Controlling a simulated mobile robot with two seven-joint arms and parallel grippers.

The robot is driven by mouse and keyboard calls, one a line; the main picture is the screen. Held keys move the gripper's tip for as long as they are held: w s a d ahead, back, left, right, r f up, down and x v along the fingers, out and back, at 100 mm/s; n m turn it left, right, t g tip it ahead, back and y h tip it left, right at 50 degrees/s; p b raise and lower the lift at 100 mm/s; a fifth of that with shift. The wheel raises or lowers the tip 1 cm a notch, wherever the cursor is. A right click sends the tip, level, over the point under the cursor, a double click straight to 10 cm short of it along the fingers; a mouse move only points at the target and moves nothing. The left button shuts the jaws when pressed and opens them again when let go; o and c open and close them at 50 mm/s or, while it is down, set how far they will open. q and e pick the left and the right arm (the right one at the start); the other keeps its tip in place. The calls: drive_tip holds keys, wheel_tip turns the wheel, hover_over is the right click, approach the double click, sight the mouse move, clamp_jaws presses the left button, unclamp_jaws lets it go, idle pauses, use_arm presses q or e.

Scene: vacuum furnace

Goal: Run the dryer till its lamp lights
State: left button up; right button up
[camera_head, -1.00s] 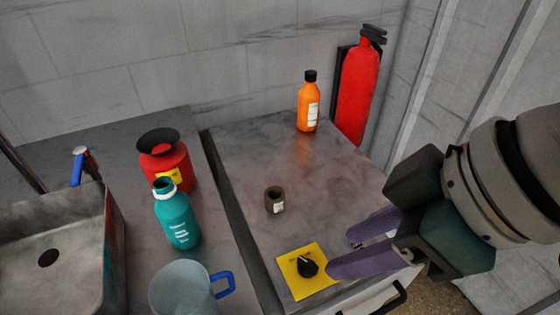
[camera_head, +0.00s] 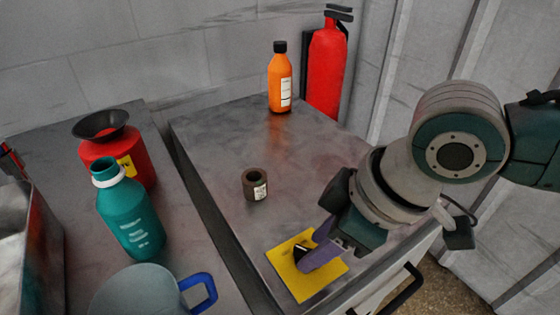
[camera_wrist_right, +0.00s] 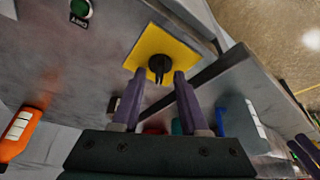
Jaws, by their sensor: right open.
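A black knob (camera_head: 300,252) sits on a yellow plate (camera_head: 293,283) at the front of the grey counter. My right gripper (camera_head: 312,250) is over the knob, partly hiding it. In the right wrist view the knob (camera_wrist_right: 159,66) shows just beyond the open fingertips (camera_wrist_right: 158,78), in line with the gap between them. I cannot tell whether they touch it. A round green lamp (camera_wrist_right: 81,8) with a label reading DRY is at the top left of that view; it looks dark green, not glowing. Purple finger-like parts (camera_wrist_right: 304,150) at the right edge may be my left gripper.
A small brown ring-shaped pot (camera_head: 255,185) stands behind the plate. An orange bottle (camera_head: 280,84) and a red extinguisher (camera_head: 326,70) are at the back. A teal bottle (camera_head: 131,222), red can (camera_head: 128,160) and blue-handled jug (camera_head: 140,292) stand left.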

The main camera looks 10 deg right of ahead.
drive_tip(key=shift+w+a+f, duration=0.15)
drive_tip(key=shift+f, duration=0.25)
drive_tip(key=shift+c, duration=0.4)
clamp_jaws()
